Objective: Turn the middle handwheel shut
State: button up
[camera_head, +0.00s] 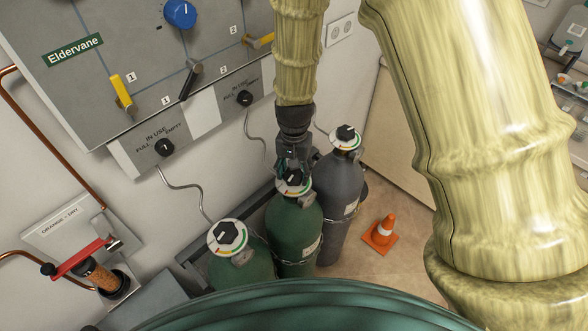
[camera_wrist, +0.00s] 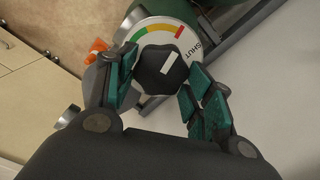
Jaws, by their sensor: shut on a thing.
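The middle handwheel (camera_wrist: 160,74) is a black knob with a white pointer line, on a round dial (camera_wrist: 140,33) with green, yellow and red bands and the word SHUT. The pointer aims up and right in the wrist view, near where the red band ends and SHUT begins. The dial tops the middle green cylinder (camera_head: 294,232). My gripper (camera_head: 293,166) comes down on it from above, hiding part of the handwheel in the head view. In the wrist view my gripper (camera_wrist: 165,77) has its teal-padded fingers on either side of the knob, shut on it.
A green cylinder (camera_head: 232,262) stands left and a grey cylinder (camera_head: 340,190) right, each with its own handwheel. An orange cone (camera_head: 381,232) is on the floor. The Eldervane panel (camera_head: 100,75) with valves and a red-handled valve (camera_head: 83,258) are on the wall.

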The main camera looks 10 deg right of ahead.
aim_at(295, 173)
jog(key=shift+w, duration=0.1)
jog(key=o, duration=1)
jog(key=shift+d, duration=0.1)
jog(key=shift+o, duration=0.2)
notch_tip(295, 173, up, 12)
jog(key=shift+d, duration=0.1)
